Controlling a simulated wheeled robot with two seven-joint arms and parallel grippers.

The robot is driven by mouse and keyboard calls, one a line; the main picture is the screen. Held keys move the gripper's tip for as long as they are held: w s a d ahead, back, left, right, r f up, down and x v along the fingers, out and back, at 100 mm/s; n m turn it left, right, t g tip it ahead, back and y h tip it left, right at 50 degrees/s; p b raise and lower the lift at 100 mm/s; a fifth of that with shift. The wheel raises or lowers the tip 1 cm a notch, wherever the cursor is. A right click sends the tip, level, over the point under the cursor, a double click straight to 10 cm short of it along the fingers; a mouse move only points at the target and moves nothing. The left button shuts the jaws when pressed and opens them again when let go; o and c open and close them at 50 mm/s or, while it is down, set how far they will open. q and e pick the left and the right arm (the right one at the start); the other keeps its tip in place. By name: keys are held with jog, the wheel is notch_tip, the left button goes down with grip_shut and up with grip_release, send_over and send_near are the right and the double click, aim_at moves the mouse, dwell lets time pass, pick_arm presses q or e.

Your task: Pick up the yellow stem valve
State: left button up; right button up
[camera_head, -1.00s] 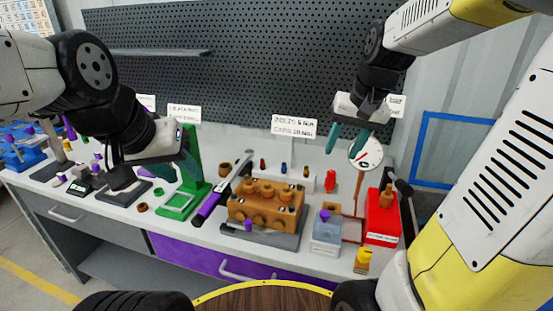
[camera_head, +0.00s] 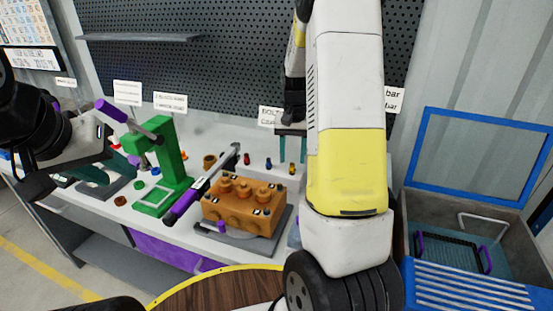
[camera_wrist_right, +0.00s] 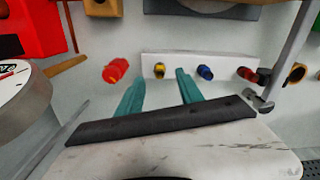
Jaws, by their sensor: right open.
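The small yellow stem valve (camera_head: 291,168) is at the right of a row of small coloured valves on the bench. It also shows in the right wrist view (camera_wrist_right: 160,70), seated at a white block. My right gripper (camera_head: 291,134) is open above and close to it. In the wrist view its two teal fingers (camera_wrist_right: 160,78) point at the yellow valve, which appears between their tips. I cannot tell the exact gap in depth. My left gripper (camera_head: 108,166) is at the left, by the green press; its finger opening is unclear.
A blue valve (camera_wrist_right: 204,72) and a dark red one (camera_wrist_right: 247,73) stand beside the yellow one; a larger red piece (camera_wrist_right: 115,70) is on its other side. The orange pump block (camera_head: 240,207) and green press (camera_head: 166,170) stand nearby. My right arm hides the bench's right side.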

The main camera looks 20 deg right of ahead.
aim_at(292, 164)
jog(key=f, duration=0.3)
jog(key=shift+s+f, duration=0.2)
jog(key=shift+f, duration=0.05)
jog(key=shift+c, duration=0.2)
grip_shut()
jog(key=shift+r, duration=0.15)
